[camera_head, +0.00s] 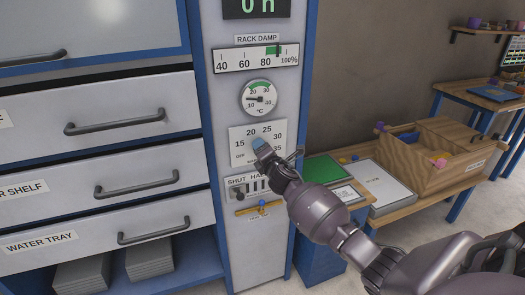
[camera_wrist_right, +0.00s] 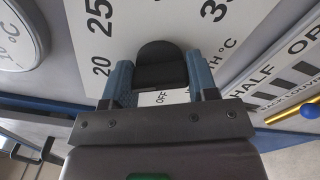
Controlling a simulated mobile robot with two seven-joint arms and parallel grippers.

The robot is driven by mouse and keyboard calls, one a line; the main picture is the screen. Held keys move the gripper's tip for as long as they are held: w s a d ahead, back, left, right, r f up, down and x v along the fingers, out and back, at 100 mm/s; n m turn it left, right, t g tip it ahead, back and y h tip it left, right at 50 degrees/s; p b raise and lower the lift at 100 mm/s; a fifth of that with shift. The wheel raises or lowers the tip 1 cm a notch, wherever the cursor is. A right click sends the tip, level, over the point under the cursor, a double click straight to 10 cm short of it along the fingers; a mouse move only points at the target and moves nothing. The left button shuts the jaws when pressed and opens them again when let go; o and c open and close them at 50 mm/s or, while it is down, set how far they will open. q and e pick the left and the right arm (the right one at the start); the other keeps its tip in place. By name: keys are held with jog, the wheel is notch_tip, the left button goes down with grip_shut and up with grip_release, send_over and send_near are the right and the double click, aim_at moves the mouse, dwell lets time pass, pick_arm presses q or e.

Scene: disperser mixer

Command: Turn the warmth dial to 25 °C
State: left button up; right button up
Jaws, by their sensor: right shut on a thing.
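The warmth dial's white plate (camera_head: 237,148) is on the cabinet's front column in the head view, with a scale from OFF through 15, 20, 25, 30 and 35. My right gripper (camera_head: 262,145) is at the plate and hides its knob in that view. In the right wrist view, the black knob (camera_wrist_right: 160,66) sits between the two blue fingers of my right gripper (camera_wrist_right: 160,80), which is shut on it. The plate (camera_wrist_right: 125,35) shows 20 and 25 left of the knob, and OFF shows between the fingers. I see no pointer mark on the knob. My left gripper is not in view.
Above the dial are a round thermometer (camera_head: 258,98) and a rack damp scale (camera_head: 256,58). Below it is a shut/half/open slider panel (camera_head: 243,187). Drawers with handles are to the left. A wooden bench with a box (camera_head: 440,135) is at the right.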

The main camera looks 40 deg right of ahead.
jog(key=m, duration=0.6)
jog(key=shift+p, duration=0.35)
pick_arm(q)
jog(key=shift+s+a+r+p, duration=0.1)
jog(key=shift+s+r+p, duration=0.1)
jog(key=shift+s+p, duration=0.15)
pick_arm(e)
jog(key=shift+m, duration=2)
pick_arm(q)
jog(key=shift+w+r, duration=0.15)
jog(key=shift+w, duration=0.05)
pick_arm(e)
jog(key=o, duration=0.9)
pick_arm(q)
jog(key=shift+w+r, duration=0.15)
